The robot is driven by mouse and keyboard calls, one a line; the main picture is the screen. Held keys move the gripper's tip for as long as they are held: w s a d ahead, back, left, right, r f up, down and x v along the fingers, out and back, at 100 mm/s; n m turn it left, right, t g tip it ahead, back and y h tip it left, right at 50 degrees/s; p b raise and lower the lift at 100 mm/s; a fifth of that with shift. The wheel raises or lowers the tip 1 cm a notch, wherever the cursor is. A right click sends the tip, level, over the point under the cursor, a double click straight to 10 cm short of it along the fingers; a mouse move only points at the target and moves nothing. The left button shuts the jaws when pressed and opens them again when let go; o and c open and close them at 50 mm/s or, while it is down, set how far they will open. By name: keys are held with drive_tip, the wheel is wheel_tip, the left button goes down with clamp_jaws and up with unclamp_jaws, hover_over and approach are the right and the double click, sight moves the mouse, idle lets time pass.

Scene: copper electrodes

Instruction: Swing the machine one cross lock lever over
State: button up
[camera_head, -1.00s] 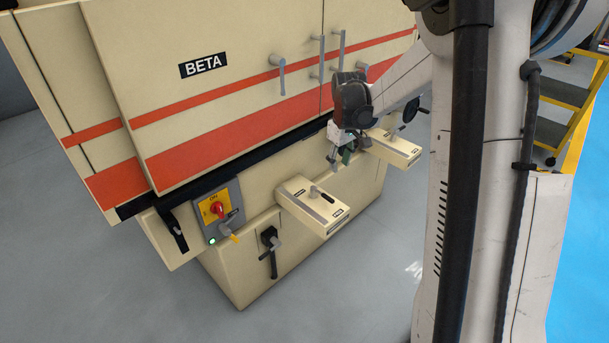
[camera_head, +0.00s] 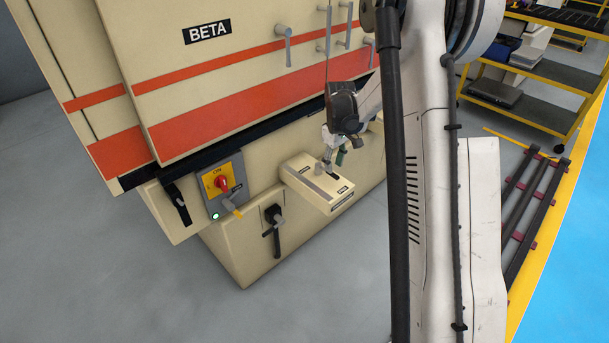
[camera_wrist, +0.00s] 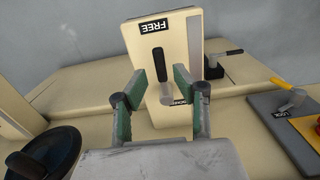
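The cross lock lever has a black grip (camera_wrist: 158,66) on a grey pivot (camera_wrist: 166,96), on top of a cream box (camera_wrist: 140,40). In the wrist view the grip points up the picture toward the FREE label (camera_wrist: 158,26). A second label by the pivot is partly hidden and hard to read. My gripper (camera_wrist: 160,82) is open and empty, its green-padded fingers on either side of the lever in the picture; no contact shows. In the head view my gripper (camera_head: 335,153) is just above the box (camera_head: 330,197), close to the lever (camera_head: 319,168).
The cream machine marked BETA (camera_head: 207,32) stands behind the box. A red switch on a yellow plate (camera_head: 222,182) and a black-handled lever (camera_head: 273,225) are to the left. A black round knob (camera_wrist: 45,155) is at the wrist view's lower left. The floor in front is clear.

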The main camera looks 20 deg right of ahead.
sight(333, 173)
drive_tip(key=shift+f+b, duration=0.8)
drive_tip(key=shift+f, duration=1.05)
drive_tip(key=shift+f, duration=0.25)
clamp_jaws()
